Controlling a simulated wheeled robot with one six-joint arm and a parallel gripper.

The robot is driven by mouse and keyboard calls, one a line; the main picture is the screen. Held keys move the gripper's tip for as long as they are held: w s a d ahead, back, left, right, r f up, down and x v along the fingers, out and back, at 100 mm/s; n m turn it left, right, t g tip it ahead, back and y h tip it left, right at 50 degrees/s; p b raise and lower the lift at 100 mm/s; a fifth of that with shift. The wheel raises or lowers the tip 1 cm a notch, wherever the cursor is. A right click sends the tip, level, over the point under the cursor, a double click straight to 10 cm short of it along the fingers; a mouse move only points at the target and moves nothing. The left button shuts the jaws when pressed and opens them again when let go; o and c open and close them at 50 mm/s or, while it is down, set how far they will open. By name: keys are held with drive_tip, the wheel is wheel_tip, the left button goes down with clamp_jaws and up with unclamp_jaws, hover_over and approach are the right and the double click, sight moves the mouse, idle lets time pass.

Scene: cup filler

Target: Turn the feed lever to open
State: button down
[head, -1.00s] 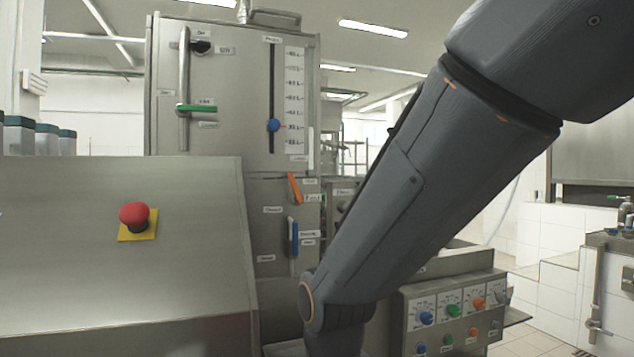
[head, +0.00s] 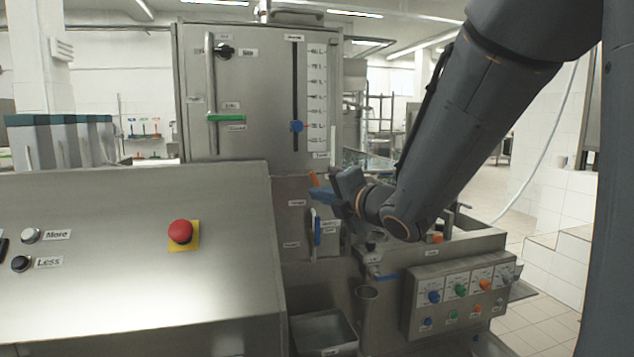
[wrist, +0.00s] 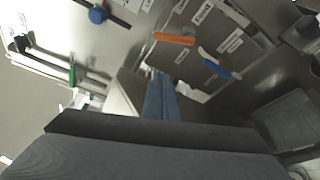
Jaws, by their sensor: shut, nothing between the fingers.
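The orange lever leans up and left in the head view, partly behind my gripper; the blue one stands near upright. The wrist view shows the orange lever (wrist: 174,39) and the blue lever (wrist: 215,64), both apart from my fingers. My gripper (head: 318,193) is shut and empty in front of the panel. Its blue fingers (wrist: 160,78) are together in the wrist view, below the orange lever.
A green-handled door bar (head: 226,118) and a blue slider knob (head: 297,126) are on the upper cabinet. A red emergency button (head: 180,231) is on the sloped console at left. A knob box (head: 455,300) stands at right, below my arm. An open bin (head: 323,330) is below.

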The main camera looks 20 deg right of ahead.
sight(317, 185)
drive_tip(key=w+p, duration=0.4)
drive_tip(key=w, duration=0.5)
drive_tip(key=shift+d, duration=0.35)
drive_tip(key=shift+r, duration=0.1)
